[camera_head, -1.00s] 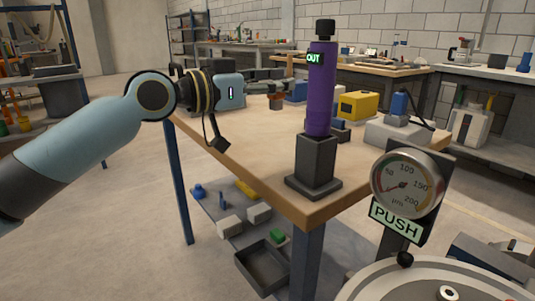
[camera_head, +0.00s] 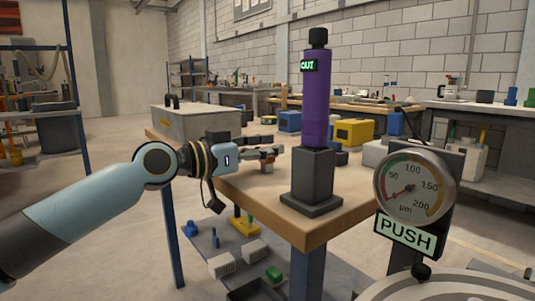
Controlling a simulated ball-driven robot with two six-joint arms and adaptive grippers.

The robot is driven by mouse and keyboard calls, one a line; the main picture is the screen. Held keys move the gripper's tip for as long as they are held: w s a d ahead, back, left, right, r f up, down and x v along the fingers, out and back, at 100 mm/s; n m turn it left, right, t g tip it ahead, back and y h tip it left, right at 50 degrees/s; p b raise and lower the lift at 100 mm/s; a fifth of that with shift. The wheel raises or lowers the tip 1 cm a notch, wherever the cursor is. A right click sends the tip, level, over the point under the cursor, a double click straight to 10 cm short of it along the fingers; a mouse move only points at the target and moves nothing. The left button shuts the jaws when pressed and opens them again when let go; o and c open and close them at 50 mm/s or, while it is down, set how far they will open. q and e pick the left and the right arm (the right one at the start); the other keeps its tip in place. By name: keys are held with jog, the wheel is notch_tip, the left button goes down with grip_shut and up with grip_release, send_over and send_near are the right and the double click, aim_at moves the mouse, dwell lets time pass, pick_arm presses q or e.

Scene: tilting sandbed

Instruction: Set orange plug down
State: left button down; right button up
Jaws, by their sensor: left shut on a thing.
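My left gripper (camera_head: 272,151) reaches in from the left over the wooden table (camera_head: 235,186), left of the purple cylinder. My right gripper is not in view.
A purple cylinder (camera_head: 315,100) stands in a dark square base (camera_head: 313,178) at the near table corner. A grey box (camera_head: 195,123), yellow box (camera_head: 353,131) and blue box (camera_head: 289,121) are behind.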

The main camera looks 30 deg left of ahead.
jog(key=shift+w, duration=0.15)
pick_arm(q)
jog(key=c, duration=1.1)
grip_release()
jog(key=shift+c, duration=0.2)
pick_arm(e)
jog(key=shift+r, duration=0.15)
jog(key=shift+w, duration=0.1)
pick_arm(q)
jog(key=p+v, duration=0.3)
jog(key=v, duration=0.9)
jog(key=shift+p, duration=0.35)
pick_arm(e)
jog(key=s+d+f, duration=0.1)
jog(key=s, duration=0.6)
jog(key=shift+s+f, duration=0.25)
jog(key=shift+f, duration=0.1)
